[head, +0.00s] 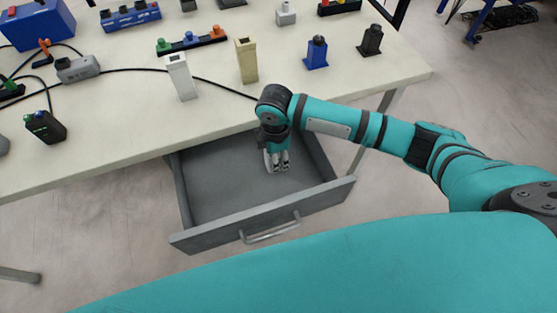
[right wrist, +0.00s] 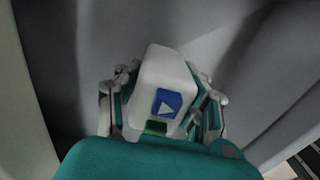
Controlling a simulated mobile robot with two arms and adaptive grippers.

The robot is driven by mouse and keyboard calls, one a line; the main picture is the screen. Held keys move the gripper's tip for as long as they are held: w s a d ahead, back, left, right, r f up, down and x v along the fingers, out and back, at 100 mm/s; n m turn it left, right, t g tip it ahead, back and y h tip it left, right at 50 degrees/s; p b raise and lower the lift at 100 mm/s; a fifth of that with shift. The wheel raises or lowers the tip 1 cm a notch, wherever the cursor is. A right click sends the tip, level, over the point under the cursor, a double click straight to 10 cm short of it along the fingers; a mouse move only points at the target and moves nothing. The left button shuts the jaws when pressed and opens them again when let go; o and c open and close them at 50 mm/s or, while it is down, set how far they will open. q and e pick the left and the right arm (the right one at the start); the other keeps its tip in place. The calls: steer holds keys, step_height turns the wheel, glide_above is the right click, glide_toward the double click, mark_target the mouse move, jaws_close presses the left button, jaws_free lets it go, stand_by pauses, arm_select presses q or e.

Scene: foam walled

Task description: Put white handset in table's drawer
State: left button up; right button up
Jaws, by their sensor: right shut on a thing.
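The table's drawer (head: 225,178) is pulled open under the front edge of the table and looks otherwise empty. My right gripper (head: 277,164) is down inside the drawer, in its right part. It is shut on the white handset (right wrist: 168,75), which sits between the fingers in the right wrist view, with a blue arrow button and a green button showing. In the head view the gripper mostly hides the handset, and I cannot tell whether it touches the drawer floor. My left gripper is not in view.
The table top (head: 115,125) carries a white upright box (head: 180,76), a beige one (head: 246,60), a blue device (head: 316,52), a dark device (head: 371,40) and a black cable. The drawer front with its handle (head: 270,229) stands toward me.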

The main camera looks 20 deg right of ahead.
steer(key=shift+w+d+f, duration=0.1)
steer(key=shift+d+f, duration=0.15)
steer(key=shift+f, duration=0.65)
steer(key=shift+w+d+f, duration=0.1)
steer(key=shift+d+f, duration=0.1)
steer(key=shift+f, duration=0.7)
steer(key=shift+s+f, duration=0.1)
steer(key=shift+f, duration=0.05)
steer(key=o, duration=1.2)
steer(key=shift+o, duration=0.2)
step_height(320, 180, up, 12)
steer(key=shift+r+p, duration=0.15)
steer(key=shift+p, duration=0.35)
